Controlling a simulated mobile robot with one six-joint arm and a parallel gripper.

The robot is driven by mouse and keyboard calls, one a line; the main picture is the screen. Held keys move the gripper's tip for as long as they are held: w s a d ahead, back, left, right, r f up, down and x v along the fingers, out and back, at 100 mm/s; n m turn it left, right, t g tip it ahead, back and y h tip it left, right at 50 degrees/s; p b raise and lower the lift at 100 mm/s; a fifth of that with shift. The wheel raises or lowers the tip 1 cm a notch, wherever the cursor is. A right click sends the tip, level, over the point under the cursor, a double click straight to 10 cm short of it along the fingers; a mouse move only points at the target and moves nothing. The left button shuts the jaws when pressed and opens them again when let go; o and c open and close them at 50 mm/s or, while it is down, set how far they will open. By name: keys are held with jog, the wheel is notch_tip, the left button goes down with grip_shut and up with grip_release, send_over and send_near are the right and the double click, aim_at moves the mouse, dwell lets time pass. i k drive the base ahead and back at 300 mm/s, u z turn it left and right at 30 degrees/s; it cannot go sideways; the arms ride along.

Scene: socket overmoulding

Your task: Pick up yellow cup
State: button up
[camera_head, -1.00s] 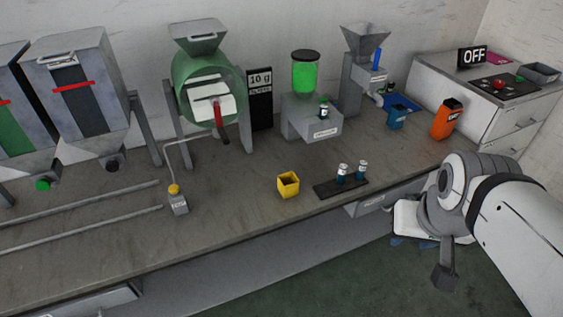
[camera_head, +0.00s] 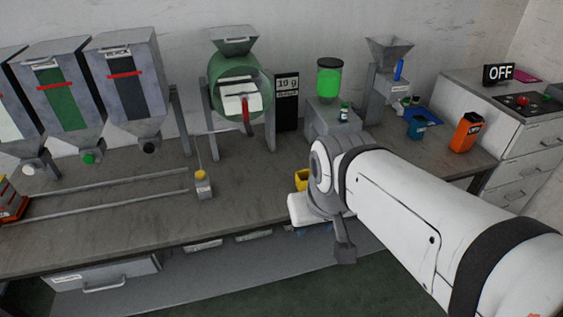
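The yellow cup (camera_head: 301,179) stands on the grey workbench (camera_head: 150,215), near its front edge. Only its left part shows, because my arm covers the rest. My arm reaches in from the lower right, and its wrist is in front of the cup in the picture. A dark grey end part of my arm hangs down in front of the bench edge. I cannot make out my gripper's fingertips or whether they are open or shut.
A green drum machine (camera_head: 236,85), a green-filled dispenser (camera_head: 330,85) and a grey hopper machine (camera_head: 390,75) stand behind. A blue cup (camera_head: 416,129) and an orange container (camera_head: 465,132) are at right. Bench left of the bottle holds two rails.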

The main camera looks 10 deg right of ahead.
aim_at(301, 176)
jog(key=z, duration=0.05)
jog(key=i, duration=1)
jog(key=u, duration=0.05)
